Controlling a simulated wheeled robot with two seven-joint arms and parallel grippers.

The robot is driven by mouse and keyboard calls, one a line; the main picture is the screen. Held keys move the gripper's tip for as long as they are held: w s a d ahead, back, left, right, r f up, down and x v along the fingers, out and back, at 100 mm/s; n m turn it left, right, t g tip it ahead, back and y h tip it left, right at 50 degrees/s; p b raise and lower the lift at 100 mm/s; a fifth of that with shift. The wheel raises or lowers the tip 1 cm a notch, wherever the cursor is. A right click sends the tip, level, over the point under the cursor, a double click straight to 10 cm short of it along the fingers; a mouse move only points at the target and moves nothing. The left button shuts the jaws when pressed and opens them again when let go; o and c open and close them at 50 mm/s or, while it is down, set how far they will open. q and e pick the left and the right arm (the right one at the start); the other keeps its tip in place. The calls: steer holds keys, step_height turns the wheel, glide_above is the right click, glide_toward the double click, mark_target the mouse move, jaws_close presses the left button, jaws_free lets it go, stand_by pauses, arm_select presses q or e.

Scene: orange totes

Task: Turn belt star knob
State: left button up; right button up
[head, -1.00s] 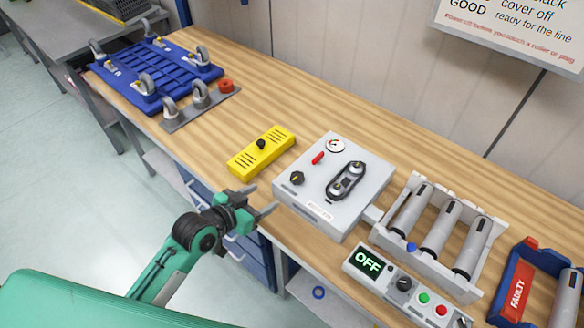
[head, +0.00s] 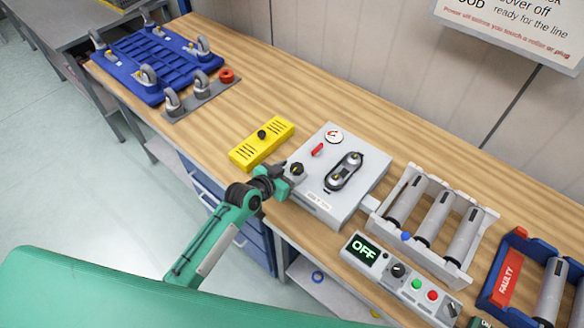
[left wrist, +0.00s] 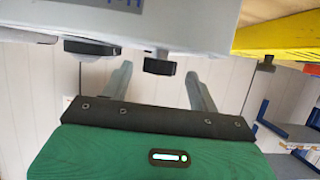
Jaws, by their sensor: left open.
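In the left wrist view the knob (left wrist: 160,67) shows between the two spread fingers of my left gripper (left wrist: 159,72), with gaps on both sides. Whether the fingers reach fully around it is hard to tell. My right gripper is not in view.
A yellow slotted cover (head: 262,143) lies left of the box. A roller rack (head: 459,273) and a control panel reading OFF (head: 413,287) stand to the right. The wood bench behind the box is clear.

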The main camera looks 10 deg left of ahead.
arm_select(q)
steer(key=shift+w+d+f, duration=0.15)
steer(key=shift+w+d, duration=0.05)
steer(key=shift+w, duration=0.1)
